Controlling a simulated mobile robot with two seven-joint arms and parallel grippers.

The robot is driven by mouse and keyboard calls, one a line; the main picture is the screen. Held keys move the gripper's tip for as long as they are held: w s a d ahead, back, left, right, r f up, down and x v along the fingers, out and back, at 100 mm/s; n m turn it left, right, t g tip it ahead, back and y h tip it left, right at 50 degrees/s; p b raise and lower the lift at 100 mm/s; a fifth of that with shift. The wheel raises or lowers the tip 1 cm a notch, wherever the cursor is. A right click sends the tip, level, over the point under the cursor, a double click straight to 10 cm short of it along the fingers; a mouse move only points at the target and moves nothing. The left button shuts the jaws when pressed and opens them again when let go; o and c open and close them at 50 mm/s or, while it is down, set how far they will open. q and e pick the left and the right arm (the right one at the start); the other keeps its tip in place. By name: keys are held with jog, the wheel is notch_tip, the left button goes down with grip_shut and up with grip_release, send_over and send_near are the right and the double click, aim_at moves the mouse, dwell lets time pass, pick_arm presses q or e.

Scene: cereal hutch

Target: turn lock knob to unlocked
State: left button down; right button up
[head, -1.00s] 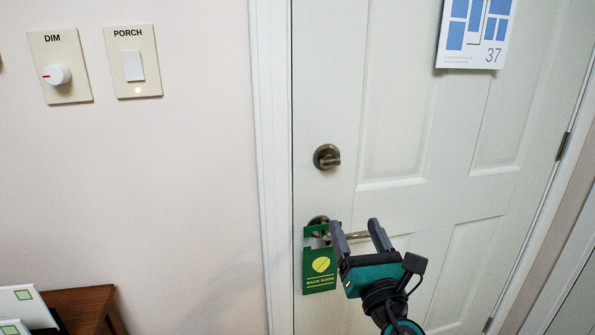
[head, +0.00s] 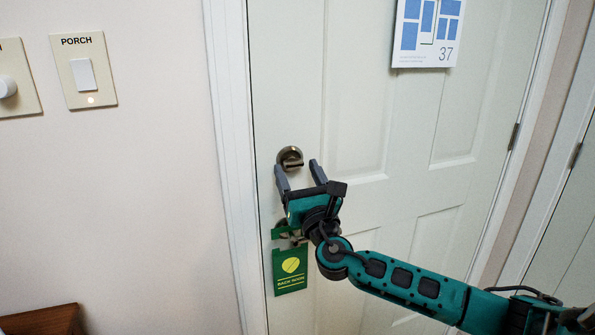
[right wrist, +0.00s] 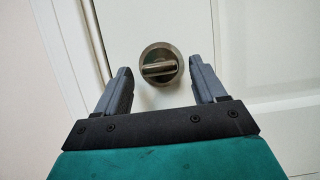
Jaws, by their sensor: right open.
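The lock knob (head: 290,158) is a round bronze-coloured piece with a thumb-turn on the white door, above the door handle. In the right wrist view the knob (right wrist: 158,64) shows its thumb-turn lying nearly horizontal. My right gripper (head: 297,171) is open and empty, just below the knob in the head view. In the right wrist view its two grey fingers (right wrist: 162,82) stand left and right of the knob, apart from it. My left gripper is not in view.
A green hanger sign (head: 290,270) hangs from the door handle below, partly hidden by my gripper. A porch switch (head: 84,75) is on the wall at left. A sheet marked 37 (head: 427,35) is on the upper door. A wooden furniture corner (head: 45,320) shows at lower left.

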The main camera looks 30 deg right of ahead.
jog(key=shift+w+r, duration=0.1)
jog(key=shift+w, duration=0.15)
jog(key=shift+c, duration=0.4)
jog(key=c, duration=1)
